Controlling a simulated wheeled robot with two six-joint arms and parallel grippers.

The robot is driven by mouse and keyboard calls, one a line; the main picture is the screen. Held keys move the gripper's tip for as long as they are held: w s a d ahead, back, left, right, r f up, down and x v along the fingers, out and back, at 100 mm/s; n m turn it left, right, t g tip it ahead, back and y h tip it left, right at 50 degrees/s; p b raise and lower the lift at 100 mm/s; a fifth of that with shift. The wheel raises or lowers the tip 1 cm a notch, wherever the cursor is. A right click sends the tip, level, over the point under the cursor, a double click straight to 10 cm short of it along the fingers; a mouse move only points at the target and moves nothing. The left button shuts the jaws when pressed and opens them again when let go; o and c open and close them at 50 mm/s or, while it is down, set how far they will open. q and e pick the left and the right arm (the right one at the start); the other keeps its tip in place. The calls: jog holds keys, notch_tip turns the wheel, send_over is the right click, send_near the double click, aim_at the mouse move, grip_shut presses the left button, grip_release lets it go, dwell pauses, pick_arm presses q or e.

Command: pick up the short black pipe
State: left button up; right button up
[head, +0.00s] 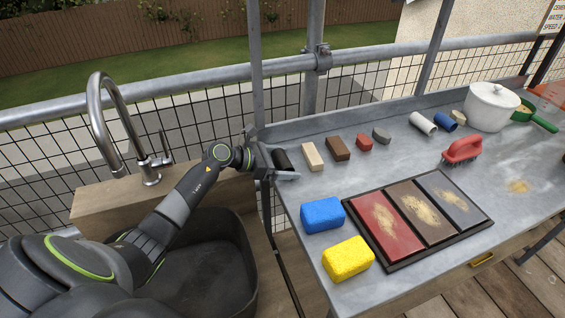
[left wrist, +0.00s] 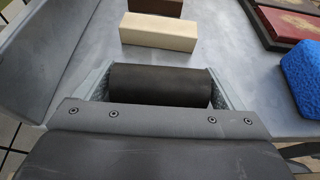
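The short black pipe (left wrist: 160,85) lies crosswise between the two fingers of my left gripper (left wrist: 160,88) in the left wrist view. The fingers are at its two ends, with no clear gap at either side. In the head view, the left gripper (head: 284,165) is low at the left end of the grey worktop, and the dark pipe (head: 282,158) shows partly behind a finger. I cannot tell if the pipe still touches the worktop. My right gripper is not in view.
A cream block (head: 312,157) is nearest the pipe, then a brown block (head: 338,148) and a red block (head: 364,144). Blue (head: 322,215) and yellow (head: 347,259) sponges and a tray (head: 384,254) of coloured tiles lie nearer. A sink tap (head: 150,150) stands left.

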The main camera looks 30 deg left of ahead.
pick_arm(q)
jog(key=c, duration=0.7)
jog(key=shift+r, duration=0.15)
